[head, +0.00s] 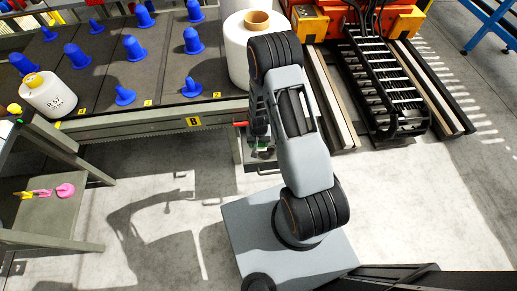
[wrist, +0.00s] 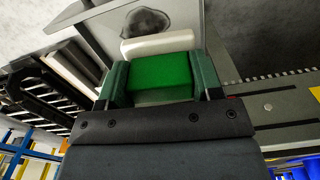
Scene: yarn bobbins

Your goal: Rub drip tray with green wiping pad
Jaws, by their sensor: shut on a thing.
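The green wiping pad (wrist: 160,72) is a green block with a white layer (wrist: 158,44) on its far side. My gripper (wrist: 160,64) is shut on it, one dark finger at each side in the wrist view. The drip tray (wrist: 188,14) is a grey flat surface just beyond the pad, with a dark stain (wrist: 147,22) on it. I cannot tell whether the pad touches the tray. In the head view my arm hides most of the gripper and the pad; part of the tray (head: 258,165) shows below the bench edge.
A large white bobbin (head: 238,55) stands behind my arm. A black rack (head: 385,90) is at the right. A side table (head: 42,210) holds small pink and yellow things.

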